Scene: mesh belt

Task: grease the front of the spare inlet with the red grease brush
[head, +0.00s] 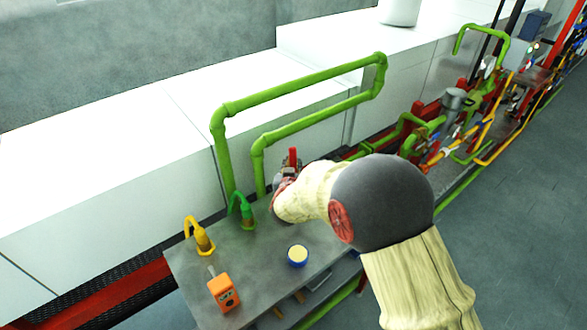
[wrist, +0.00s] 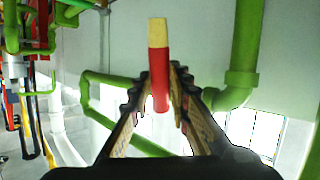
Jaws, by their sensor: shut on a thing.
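My gripper (wrist: 160,95) is shut on the red grease brush (wrist: 159,78), which has a pale yellow end pointing up in the wrist view. In the head view the red brush (head: 292,157) stands up above my gripper (head: 284,180), over the far right part of the grey table; my arm hides some of the table there. Two hooked pipe pieces stand on the table to the left of my gripper: a green one (head: 243,211) nearer and a yellow one (head: 200,237) farther left. I cannot tell which is the spare inlet. The brush touches neither.
A blue-rimmed pot with pale yellow contents (head: 297,256) and an orange box (head: 223,292) stand on the grey table (head: 262,285). Tall green pipes (head: 224,165) rise behind the table, before white cabinets (head: 120,220). More pipework (head: 452,105) runs to the right.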

